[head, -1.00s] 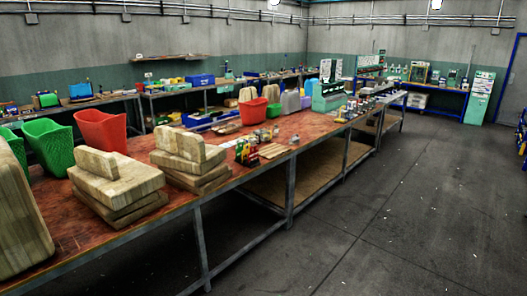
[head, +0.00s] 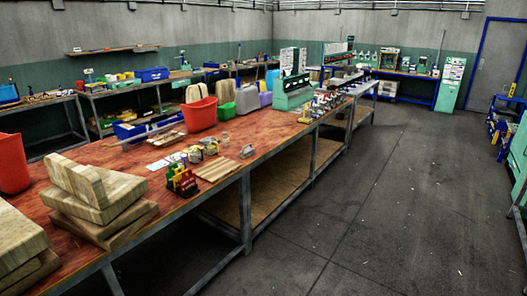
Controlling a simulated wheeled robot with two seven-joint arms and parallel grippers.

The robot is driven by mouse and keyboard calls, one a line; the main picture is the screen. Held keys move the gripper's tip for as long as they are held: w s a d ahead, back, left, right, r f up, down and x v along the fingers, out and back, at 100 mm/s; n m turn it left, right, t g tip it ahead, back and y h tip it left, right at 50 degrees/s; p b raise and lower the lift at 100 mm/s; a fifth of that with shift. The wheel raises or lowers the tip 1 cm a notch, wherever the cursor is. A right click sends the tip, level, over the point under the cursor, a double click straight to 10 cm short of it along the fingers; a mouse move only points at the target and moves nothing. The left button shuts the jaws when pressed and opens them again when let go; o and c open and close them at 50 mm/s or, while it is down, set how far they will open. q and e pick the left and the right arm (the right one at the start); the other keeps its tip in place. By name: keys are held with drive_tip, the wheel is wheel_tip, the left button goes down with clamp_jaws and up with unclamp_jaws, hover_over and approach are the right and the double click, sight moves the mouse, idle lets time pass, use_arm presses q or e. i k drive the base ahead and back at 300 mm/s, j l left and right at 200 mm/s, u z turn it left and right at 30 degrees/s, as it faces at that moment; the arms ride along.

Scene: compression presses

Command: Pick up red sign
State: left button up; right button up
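No red sign can be made out for sure in the head view. A small upright cluster with red, yellow, green and dark parts (head: 183,181) stands near the front edge of the long red-topped bench (head: 262,134); its parts are too small to tell whether one is a sign. Neither of my grippers shows in the view.
Stacked wooden blocks (head: 120,205) and a red bin (head: 12,165) stand at the near left of the bench. Another red bin (head: 202,114) and a green press (head: 291,95) stand farther along. The dark floor (head: 375,205) to the right is clear. A blue-framed door (head: 495,65) is at the back right.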

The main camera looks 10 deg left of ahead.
sight(186, 183)
drive_tip(key=i+u, duration=0.15)
drive_tip(key=i, duration=0.45)
drive_tip(key=i+l+u, duration=0.1)
drive_tip(key=i, duration=0.45)
drive_tip(key=i+l+u, duration=0.15)
drive_tip(key=i, duration=0.45)
drive_tip(key=l, duration=0.1)
